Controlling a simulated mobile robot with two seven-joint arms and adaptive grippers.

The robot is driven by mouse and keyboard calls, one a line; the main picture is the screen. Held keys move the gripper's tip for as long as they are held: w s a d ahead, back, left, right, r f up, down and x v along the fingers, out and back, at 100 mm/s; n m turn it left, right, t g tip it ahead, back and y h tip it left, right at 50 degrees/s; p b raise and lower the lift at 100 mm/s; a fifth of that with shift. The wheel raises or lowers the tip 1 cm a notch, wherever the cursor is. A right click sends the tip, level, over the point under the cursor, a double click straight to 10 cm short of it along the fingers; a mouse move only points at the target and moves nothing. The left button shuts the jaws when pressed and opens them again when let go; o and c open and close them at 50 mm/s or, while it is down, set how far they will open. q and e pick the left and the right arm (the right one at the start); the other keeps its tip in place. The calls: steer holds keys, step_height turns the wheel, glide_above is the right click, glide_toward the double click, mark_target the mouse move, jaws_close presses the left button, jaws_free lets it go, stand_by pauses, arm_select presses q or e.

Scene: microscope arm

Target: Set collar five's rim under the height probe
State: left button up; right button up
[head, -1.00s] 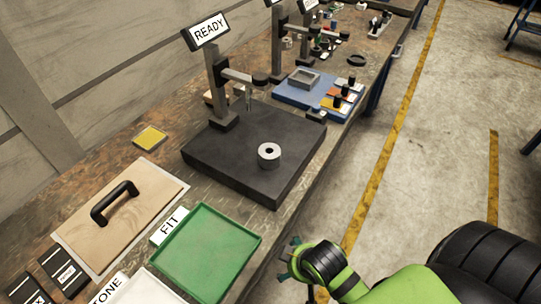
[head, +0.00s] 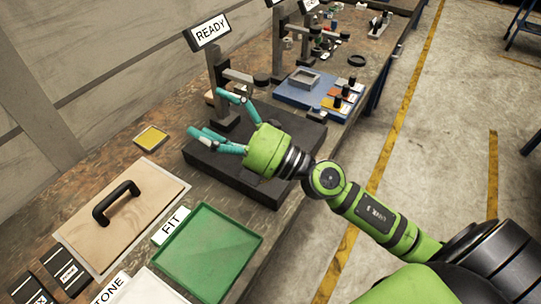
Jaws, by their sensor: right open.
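My right gripper (head: 226,121) is open above the dark granite plate (head: 285,192), its teal fingers spread and pointing left. The height stand (head: 213,75) rises at the plate's back left, with a "READY" sign (head: 208,32) on top and a horizontal arm (head: 240,76) reaching right. The probe tip under that arm is hidden by my gripper. The collar is hidden too, behind my gripper's green body. I cannot tell whether the fingers touch anything. My left gripper is not in view.
A green tray (head: 254,238) marked "FIT" lies in front of the plate. A wooden board with a black handle (head: 115,202) and a yellow pad (head: 152,138) lie left. A blue fixture base (head: 300,95) stands behind the plate. The floor at right is open.

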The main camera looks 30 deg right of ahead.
step_height(320, 180, down, 10)
steer(key=n+g+h, duration=0.3)
steer(key=n+g, duration=0.6)
steer(key=n, duration=0.1)
steer(key=w+d+f+h, duration=0.1)
steer(key=d+f+h, duration=0.1)
steer(key=d, duration=0.3)
steer(key=w+d+f+h, duration=0.1)
steer(key=d+f+h, duration=0.1)
steer(key=d+h, duration=0.2)
steer(key=w+d+f+n+g+h, duration=0.1)
steer(key=d+f+h, duration=0.2)
steer(key=d, duration=0.4)
steer(key=shift+f+h, duration=0.1)
steer(key=shift+h, duration=0.2)
steer(key=p+x, duration=0.1)
steer(key=x, duration=0.1)
steer(key=p+x, duration=0.1)
steer(key=x, duration=0.1)
steer(key=p+x, duration=0.1)
steer(key=shift+w+d+f, duration=0.2)
steer(key=shift+w, duration=0.3)
steer(key=shift+w+f, duration=0.2)
steer(key=shift+f, duration=0.15)
